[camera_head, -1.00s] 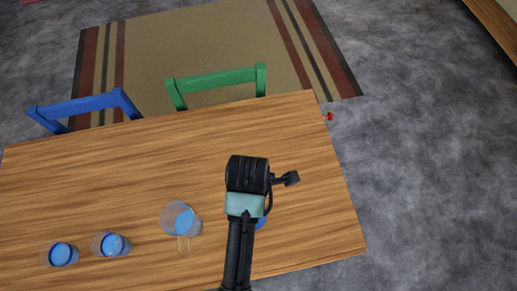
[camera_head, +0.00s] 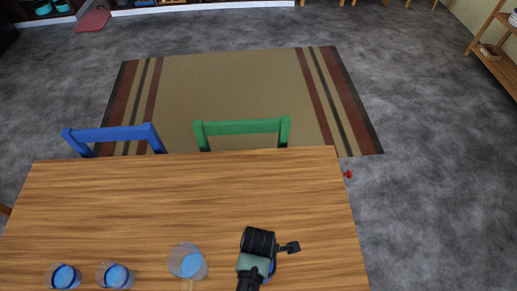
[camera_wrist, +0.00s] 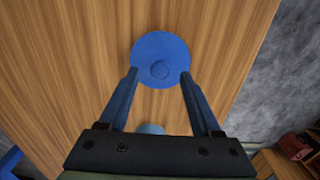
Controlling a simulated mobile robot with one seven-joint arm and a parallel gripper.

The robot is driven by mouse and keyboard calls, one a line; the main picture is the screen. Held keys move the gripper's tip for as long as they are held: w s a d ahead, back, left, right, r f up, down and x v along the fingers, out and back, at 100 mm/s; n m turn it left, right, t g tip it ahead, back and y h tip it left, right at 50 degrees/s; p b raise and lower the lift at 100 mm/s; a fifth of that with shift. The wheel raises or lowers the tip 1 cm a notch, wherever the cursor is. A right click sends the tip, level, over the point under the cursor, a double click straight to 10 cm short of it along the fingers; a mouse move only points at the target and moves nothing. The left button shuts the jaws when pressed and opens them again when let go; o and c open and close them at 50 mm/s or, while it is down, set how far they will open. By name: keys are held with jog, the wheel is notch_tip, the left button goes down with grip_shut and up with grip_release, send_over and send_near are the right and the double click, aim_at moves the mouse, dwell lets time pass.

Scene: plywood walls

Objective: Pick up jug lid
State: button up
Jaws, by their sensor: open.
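The jug lid is a round blue disc with a small knob (camera_wrist: 160,52), lying on the wooden table in the wrist view. In the head view only a sliver of blue shows beside my gripper. My gripper (camera_wrist: 159,72) is open, with its two fingers on either side of the lid's near part and the knob between the fingertips. Whether the fingers touch the lid, and how high they are above it, I cannot tell. A clear jug (camera_head: 187,262) with blue liquid stands on the table to the left of my gripper in the head view.
Two clear cups with blue contents, one (camera_head: 65,277) and another (camera_head: 115,276), stand at the table's front left. The table top (camera_head: 190,190) is clear behind them. A blue chair (camera_head: 115,135) and a green chair (camera_head: 242,127) stand at its far edge.

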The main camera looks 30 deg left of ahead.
jog(key=shift+f, duration=0.95)
grip_shut()
